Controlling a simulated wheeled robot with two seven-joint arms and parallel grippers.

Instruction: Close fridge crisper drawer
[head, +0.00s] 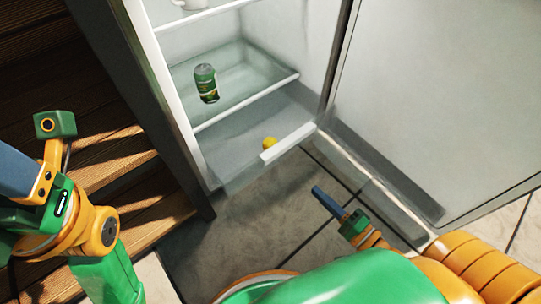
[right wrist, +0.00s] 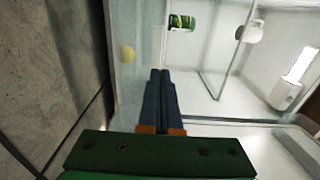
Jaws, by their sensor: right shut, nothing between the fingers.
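The open fridge shows in the head view, with its clear crisper drawer (head: 240,180) at the bottom. The drawer front carries a white handle strip (head: 288,142); how far the drawer stands out is hard to tell. A yellow round item (head: 269,143) lies behind the front; it also shows in the right wrist view (right wrist: 127,54). My right gripper (head: 316,190) is shut and empty, in front of the fridge and apart from the handle in the head view. Its fingers (right wrist: 160,72) point toward the fridge. My left gripper (head: 14,168) is at the left edge, partly cut off.
A green can (head: 206,84) stands on the shelf above the drawer. A white mug (right wrist: 250,34) is higher up. The open fridge door (head: 440,90) fills the right side. Wooden steps (head: 110,150) lie left. The floor before the fridge is clear.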

